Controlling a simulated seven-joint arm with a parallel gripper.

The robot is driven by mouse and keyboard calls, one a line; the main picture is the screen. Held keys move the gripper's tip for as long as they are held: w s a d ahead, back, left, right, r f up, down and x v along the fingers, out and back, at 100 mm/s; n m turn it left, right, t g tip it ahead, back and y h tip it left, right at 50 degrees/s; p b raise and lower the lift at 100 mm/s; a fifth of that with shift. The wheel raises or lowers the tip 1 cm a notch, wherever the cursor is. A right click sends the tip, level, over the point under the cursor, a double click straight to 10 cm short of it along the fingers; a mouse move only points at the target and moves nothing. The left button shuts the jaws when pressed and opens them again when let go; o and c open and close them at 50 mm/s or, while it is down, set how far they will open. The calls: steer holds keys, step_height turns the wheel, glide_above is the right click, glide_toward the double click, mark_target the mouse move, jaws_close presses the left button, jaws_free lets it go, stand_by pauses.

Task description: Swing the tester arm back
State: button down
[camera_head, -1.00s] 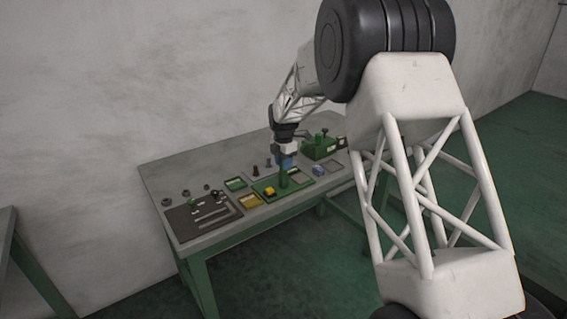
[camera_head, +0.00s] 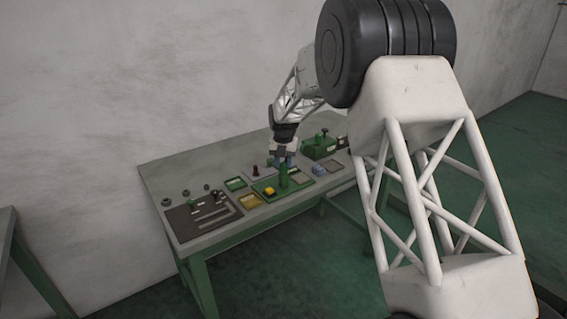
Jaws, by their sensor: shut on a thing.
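The green tester (camera_head: 283,179) stands near the middle of the workbench, an upright green post on a green base plate, with a yellow block (camera_head: 269,190) on its left part. My gripper (camera_head: 284,162) points down at the top of the post, at the back of the tester. It is shut on what appears to be the tester arm; the held part is small and mostly hidden by the jaws. Some blue shows around the fingertips, too small to tell apart.
Another green machine (camera_head: 319,146) stands behind right.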

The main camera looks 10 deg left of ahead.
stand_by(0.4)
steer(key=c, duration=0.8)
jaws_free()
steer(key=shift+r, duration=0.1)
steer(key=shift+r, duration=3.85)
